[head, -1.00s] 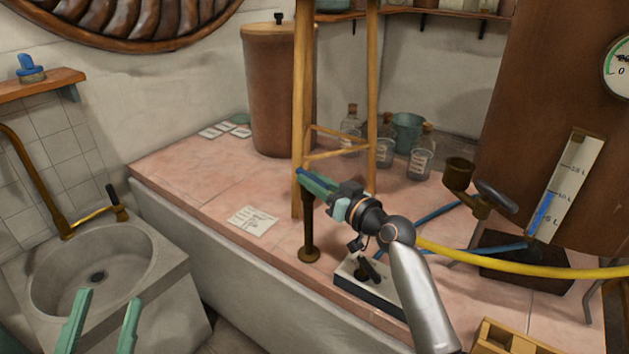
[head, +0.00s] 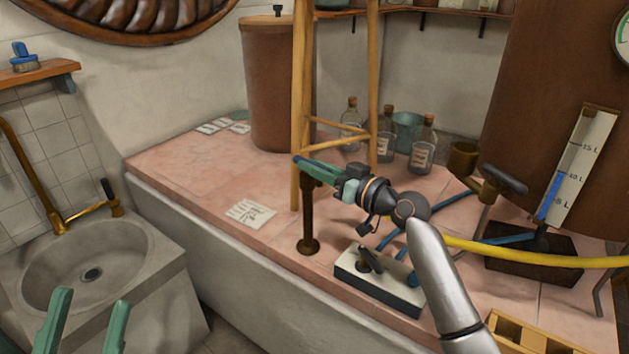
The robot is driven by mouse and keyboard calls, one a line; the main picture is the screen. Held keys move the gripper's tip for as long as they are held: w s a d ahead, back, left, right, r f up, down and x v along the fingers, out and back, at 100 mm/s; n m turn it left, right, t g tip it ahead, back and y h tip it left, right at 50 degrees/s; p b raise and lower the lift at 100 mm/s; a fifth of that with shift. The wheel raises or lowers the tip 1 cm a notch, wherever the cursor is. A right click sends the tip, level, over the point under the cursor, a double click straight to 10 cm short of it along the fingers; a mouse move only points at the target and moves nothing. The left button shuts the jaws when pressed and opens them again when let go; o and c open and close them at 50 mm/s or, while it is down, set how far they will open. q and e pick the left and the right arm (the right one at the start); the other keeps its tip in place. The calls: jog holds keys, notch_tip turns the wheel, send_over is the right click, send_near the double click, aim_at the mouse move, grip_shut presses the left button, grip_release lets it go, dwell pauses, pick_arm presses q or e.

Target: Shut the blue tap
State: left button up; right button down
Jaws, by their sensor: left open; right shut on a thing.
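The blue tap shows as a narrow blue handle (head: 300,159) at the top of a dark brown upright post (head: 307,225) on the pink tiled counter. My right gripper (head: 311,170) is shut on the blue handle, its green fingers pointing left and lying almost level. The fingers hide most of the handle. My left gripper (head: 92,297) is open and empty at the lower left, in front of the sink.
A wooden stand (head: 298,100) rises close behind the post. A switch box (head: 377,282) sits just right of the post, under my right arm. A yellow hose (head: 540,259) crosses the right side. The stone sink (head: 140,235) is at left. Several corked bottles (head: 422,147) stand behind.

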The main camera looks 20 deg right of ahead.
jog(key=b, duration=0.1)
jog(key=n+g+y+b, duration=0.1)
jog(key=shift+w+d+f+y+b, duration=0.1)
jog(key=shift+f+y+b, duration=0.1)
jog(key=shift+y+b, duration=0.15)
jog(key=shift+r+n+y, duration=0.15)
jog(key=shift+n+y, duration=0.1)
jog(key=shift+n, duration=0.05)
pick_arm(q)
jog(key=f, duration=0.4)
jog(key=shift+d+f, duration=0.1)
jog(key=shift+d, duration=0.1)
pick_arm(e)
jog(key=c, duration=0.8)
grip_release()
jog(key=shift+o, duration=0.2)
pick_arm(q)
jog(key=shift+r+p, duration=0.55)
jog(key=shift+r, duration=0.25)
pick_arm(e)
jog(key=v, duration=1.2)
jog(key=shift+s+d+r, duration=0.25)
pick_arm(q)
jog(key=shift+a, duration=0.1)
